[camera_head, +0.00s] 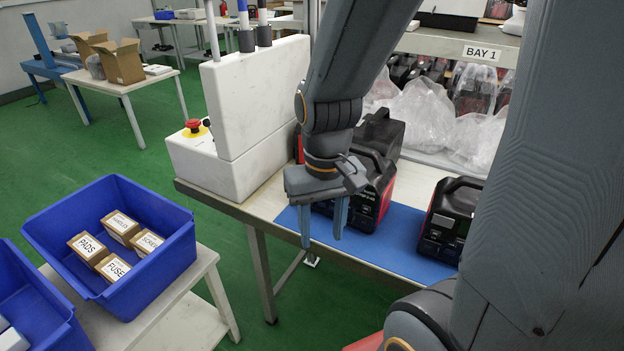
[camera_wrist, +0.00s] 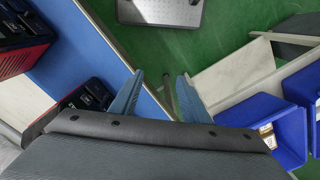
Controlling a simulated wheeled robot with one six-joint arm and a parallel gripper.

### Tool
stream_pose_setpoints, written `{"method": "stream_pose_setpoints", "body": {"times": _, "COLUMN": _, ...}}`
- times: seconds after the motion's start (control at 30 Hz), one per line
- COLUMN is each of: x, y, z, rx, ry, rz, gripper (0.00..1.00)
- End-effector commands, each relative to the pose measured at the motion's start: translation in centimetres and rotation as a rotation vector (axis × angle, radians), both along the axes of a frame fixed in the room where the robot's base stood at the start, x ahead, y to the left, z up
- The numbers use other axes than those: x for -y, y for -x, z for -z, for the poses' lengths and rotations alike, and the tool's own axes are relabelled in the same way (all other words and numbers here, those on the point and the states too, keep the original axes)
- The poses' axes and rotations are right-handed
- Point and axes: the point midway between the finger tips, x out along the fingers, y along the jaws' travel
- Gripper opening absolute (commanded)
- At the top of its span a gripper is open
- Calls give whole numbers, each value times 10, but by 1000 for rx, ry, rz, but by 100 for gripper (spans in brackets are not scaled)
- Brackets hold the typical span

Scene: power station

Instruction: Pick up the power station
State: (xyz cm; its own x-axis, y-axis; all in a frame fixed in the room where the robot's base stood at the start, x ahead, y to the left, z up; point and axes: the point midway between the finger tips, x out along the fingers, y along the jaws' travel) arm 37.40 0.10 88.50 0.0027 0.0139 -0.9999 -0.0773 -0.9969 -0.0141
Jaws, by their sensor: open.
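A black and red power station (camera_head: 372,190) stands on the blue mat (camera_head: 408,240), partly hidden behind my gripper and arm. A second black and red power station (camera_head: 449,220) stands further right on the mat, its right side cut off by my arm. My gripper (camera_head: 323,236) is open and empty, with its fingers pointing down in front of the first unit, near the table's front edge. In the wrist view the open fingers (camera_wrist: 165,95) reach past the table edge, over the floor. One unit (camera_wrist: 22,45) shows there at upper left and another (camera_wrist: 88,97) beside the left finger, partly hidden.
A white machine with a red stop button (camera_head: 195,127) stands at the table's left end. Blue bins (camera_head: 150,265) with small labelled boxes sit on a low table at lower left. Plastic-wrapped goods (camera_head: 425,110) fill the BAY 1 shelf behind. Green floor lies between the tables.

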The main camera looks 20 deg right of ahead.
Motion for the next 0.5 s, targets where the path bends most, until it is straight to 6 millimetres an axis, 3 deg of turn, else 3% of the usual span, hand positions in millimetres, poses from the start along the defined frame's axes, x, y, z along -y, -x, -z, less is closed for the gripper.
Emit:
{"method": "stream_pose_setpoints", "body": {"times": 0.17, "x": 19, "y": -25, "z": -33, "rx": 7, "ry": -66, "rz": 461, "gripper": 42}}
{"method": "stream_pose_setpoints", "body": {"times": 0.27, "x": 37, "y": -48, "z": -58, "rx": 1, "ry": -134, "rz": 866, "gripper": 42}}
{"method": "stream_pose_setpoints", "body": {"times": 0.5, "x": 100, "y": -101, "z": -112, "rx": -62, "ry": -326, "rz": 1804, "gripper": 42}}
